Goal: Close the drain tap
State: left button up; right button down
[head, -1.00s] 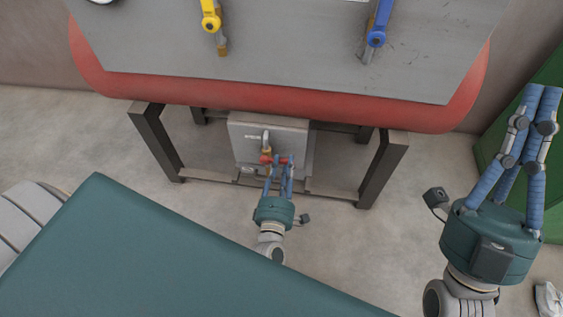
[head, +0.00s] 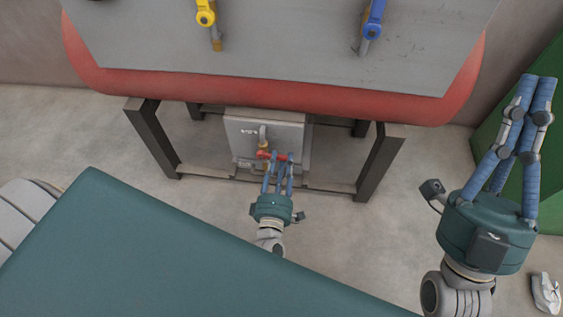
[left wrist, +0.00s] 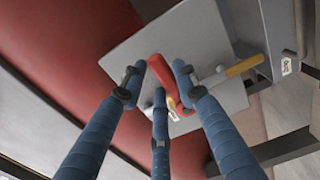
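The drain tap has a red handle (head: 264,153) on a brass and grey pipe fitting, low on the grey box (head: 241,130) under the machine. In the left wrist view the red handle (left wrist: 160,70) lies between my left fingertips, with brass (left wrist: 243,66) to its right. My left gripper (head: 279,157) is at the handle. In the wrist view its fingers (left wrist: 160,76) are apart, with gaps beside the handle; contact is not clear. My right gripper (head: 537,85) is raised at the far right, away from the tap, and holds nothing visible. Its fingertips appear close together.
A dark frame (head: 376,165) with legs and a low crossbar surrounds the box. The red-edged machine body (head: 270,94) hangs above. Yellow (head: 206,15) and blue (head: 373,25) handles are on its grey top. A green object (head: 550,150) stands at right.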

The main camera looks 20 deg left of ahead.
pick_arm(q)
jog(key=shift+o, duration=1)
jog(key=shift+f, duration=0.1)
jog(key=v, duration=1.2)
